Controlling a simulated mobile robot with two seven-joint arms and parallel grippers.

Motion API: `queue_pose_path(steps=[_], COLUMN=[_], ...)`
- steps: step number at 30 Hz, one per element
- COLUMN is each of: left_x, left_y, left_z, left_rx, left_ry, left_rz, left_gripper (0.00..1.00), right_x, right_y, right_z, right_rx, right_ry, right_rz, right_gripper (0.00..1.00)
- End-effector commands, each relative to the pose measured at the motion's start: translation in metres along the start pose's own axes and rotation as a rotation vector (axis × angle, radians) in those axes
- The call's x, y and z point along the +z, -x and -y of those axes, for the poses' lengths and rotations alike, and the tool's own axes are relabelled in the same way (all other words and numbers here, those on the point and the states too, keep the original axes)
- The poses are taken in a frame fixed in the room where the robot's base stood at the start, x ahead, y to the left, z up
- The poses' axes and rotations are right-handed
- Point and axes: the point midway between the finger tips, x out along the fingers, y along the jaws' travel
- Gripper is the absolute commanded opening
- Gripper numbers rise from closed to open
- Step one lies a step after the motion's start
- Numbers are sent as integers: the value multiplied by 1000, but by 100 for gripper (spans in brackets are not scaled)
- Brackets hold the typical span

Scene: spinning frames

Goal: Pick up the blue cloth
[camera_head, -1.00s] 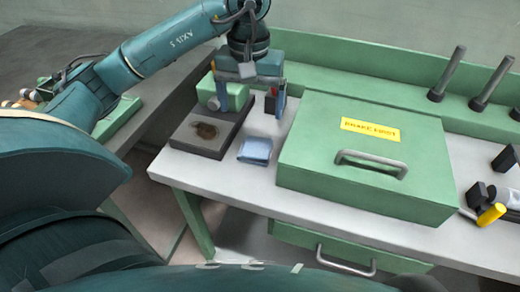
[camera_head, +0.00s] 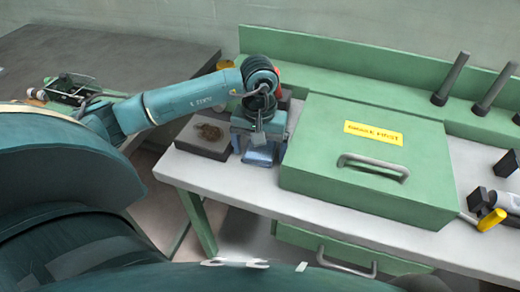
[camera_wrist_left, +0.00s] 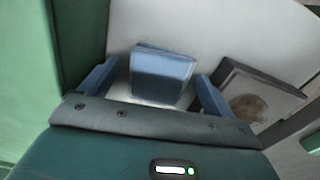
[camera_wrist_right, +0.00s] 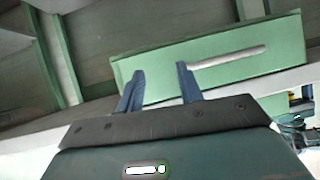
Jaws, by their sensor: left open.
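The blue cloth (camera_head: 258,155) is a small folded square on the white bench top, between a dark tray and a green box. In the head view my left gripper hides part of it. In the left wrist view the cloth (camera_wrist_left: 161,75) lies between my open left fingers. My left gripper (camera_head: 259,148) is over the cloth, fingers on either side of it, holding nothing; I cannot tell whether they touch it. My right gripper (camera_wrist_right: 160,85) shows only in its own wrist view. It is open and empty, facing a green drawer front.
The dark tray (camera_head: 190,147) with a brown lump stands left of the cloth. The large green box (camera_head: 330,190) with a handle stands close on the right. A yellow-ended tool (camera_head: 491,219) lies at the far right. A green drawer (camera_head: 300,243) is under the bench.

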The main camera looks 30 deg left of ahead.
Motion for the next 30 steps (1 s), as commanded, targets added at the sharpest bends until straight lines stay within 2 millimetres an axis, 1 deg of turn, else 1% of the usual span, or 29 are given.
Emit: queue_pose_path(steps=[7, 24, 30], left_x=[0, 0, 0], left_y=[-2, -1, -1], left_z=[0, 0, 0], left_rx=[0, 0, 0], left_ry=[0, 0, 0], left_rz=[-1, -1, -1], left_gripper=[88, 42, 41], right_x=[1, 1, 0], right_y=[0, -1, -1], right_z=[-2, 1, 2], right_rx=[-1, -2, -2], right_ry=[11, 2, -1], right_rz=[3, 1, 0], right_gripper=[36, 36, 36])
